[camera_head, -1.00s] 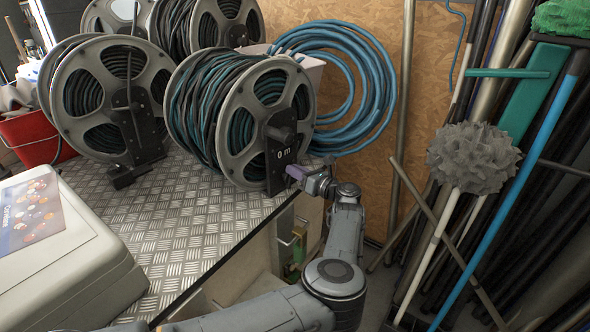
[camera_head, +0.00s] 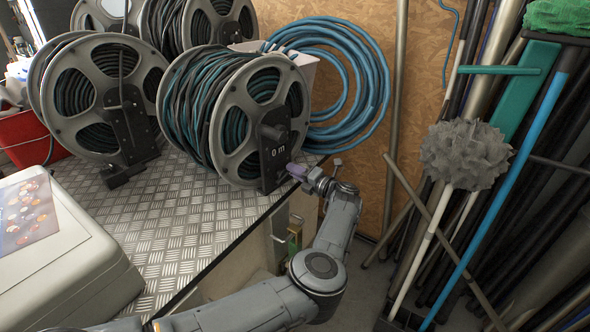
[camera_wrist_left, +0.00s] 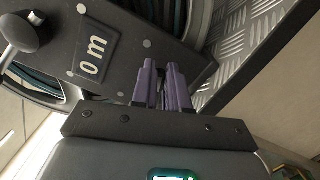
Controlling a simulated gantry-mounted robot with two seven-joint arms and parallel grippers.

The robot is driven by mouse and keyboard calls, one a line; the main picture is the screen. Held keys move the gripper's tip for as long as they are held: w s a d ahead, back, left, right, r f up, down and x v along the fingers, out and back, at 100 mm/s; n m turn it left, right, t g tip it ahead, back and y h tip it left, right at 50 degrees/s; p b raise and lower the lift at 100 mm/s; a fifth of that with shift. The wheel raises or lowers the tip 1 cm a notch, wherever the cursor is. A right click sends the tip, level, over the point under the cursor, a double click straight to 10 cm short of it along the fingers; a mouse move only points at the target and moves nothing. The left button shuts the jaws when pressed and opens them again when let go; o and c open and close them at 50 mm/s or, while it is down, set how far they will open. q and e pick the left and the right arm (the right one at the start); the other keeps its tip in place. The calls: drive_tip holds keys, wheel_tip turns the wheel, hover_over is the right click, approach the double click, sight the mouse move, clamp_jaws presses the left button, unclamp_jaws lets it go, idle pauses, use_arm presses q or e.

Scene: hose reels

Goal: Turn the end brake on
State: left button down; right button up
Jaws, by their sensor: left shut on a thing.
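The front hose reel (camera_head: 228,118) stands on the metal table with dark and teal hose wound on it. A black end plate (camera_head: 274,158) marked "0 m" is on its near side; the plate also fills the upper left of the left wrist view (camera_wrist_left: 110,45), with a round knob (camera_wrist_left: 20,32). My left gripper (camera_head: 295,170) is at the lower right edge of this plate. In the left wrist view its purple fingers (camera_wrist_left: 163,85) are close together at the plate's end. The end brake is hidden between or behind them. My right gripper is not in view.
More reels (camera_head: 105,98) stand to the left and behind. A coil of blue hose (camera_head: 350,80) hangs at the back wall. A pale case (camera_head: 65,255) sits at the front left. Brooms and poles (camera_head: 470,155) lean at the right. The checkered table (camera_head: 165,225) is clear in the middle.

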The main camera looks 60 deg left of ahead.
use_arm(q)
drive_tip(key=m, duration=0.2)
drive_tip(key=f+m, duration=0.1)
drive_tip(key=shift+a+m, duration=0.1)
drive_tip(key=shift+m, duration=0.3)
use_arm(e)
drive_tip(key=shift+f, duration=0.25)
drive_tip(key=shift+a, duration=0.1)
use_arm(q)
drive_tip(key=shift+r, duration=0.15)
drive_tip(key=c, duration=1.5)
unclamp_jaws()
drive_tip(key=shift+c, duration=0.2)
drive_tip(key=o, duration=0.5)
drive_tip(key=shift+s, duration=0.1)
drive_tip(key=shift+o, duration=0.7)
drive_tip(key=shift+s+f, duration=0.15)
drive_tip(key=shift+f, duration=0.05)
drive_tip(key=p+v, duration=0.2)
drive_tip(key=v, duration=0.9)
drive_tip(key=shift+s+f, duration=0.15)
drive_tip(key=shift+s, duration=0.05)
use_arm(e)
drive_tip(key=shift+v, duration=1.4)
